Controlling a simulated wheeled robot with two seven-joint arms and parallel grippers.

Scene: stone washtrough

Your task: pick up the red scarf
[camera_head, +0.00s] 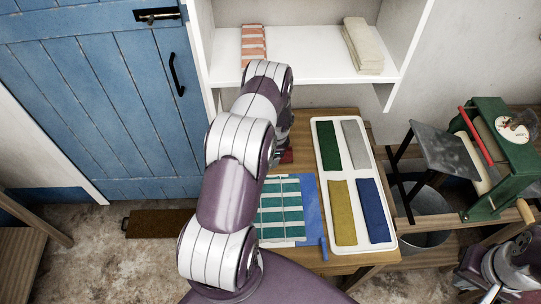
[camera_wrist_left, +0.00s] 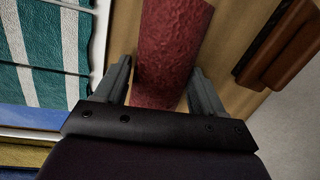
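The red scarf (camera_wrist_left: 170,50) lies on the wooden table and runs between the fingers of my left gripper (camera_wrist_left: 162,92) in the left wrist view. The fingers are apart, one on each side of the cloth, with a narrow gap on both sides. In the head view only a small red piece of the scarf (camera_head: 286,157) shows, as my left arm covers the rest. My right arm is at the lower right corner of the head view, away from the scarf; its fingers are not clear.
A teal-and-white striped cloth (camera_head: 279,211) lies on a blue one, left of a white tray (camera_head: 326,171) with several folded cloths. A white shelf (camera_head: 315,64) stands behind. A green wringer (camera_head: 487,150) is at right. A brown wooden thing (camera_wrist_left: 288,45) lies near the scarf.

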